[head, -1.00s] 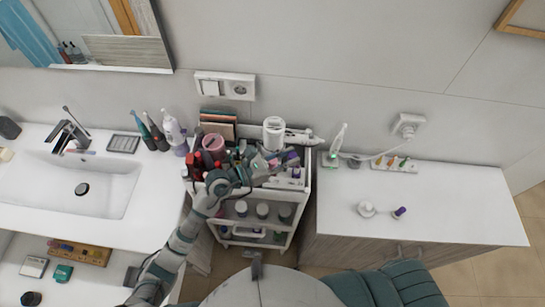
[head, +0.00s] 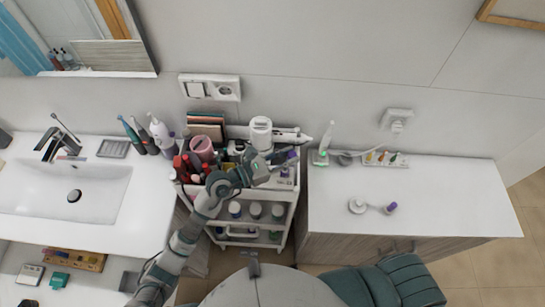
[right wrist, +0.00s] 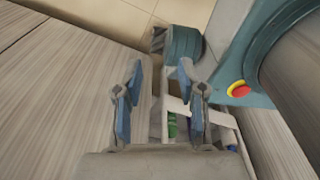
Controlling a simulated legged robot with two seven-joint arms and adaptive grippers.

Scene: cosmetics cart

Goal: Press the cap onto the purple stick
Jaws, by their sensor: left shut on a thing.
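My left gripper (head: 278,160) reaches over the top of the white cart, shut on a small purple piece (head: 291,155). The piece is too small to tell whether it is the stick or its cap. Another small purple piece (head: 390,208) is on the right counter, beside a round white item (head: 357,205). I cannot make out which part it is. My right gripper (right wrist: 160,105) shows in the right wrist view with its two blue-padded fingers wide apart and nothing between them. It is not visible in the head view.
The white cart (head: 272,196) stands between the sink counter (head: 110,215) and the right counter (head: 440,190). A pink cup (head: 202,148) and a white jar (head: 261,132) crowd its top. A power strip (head: 385,159) lies at the right counter's back. That counter's front is mostly clear.

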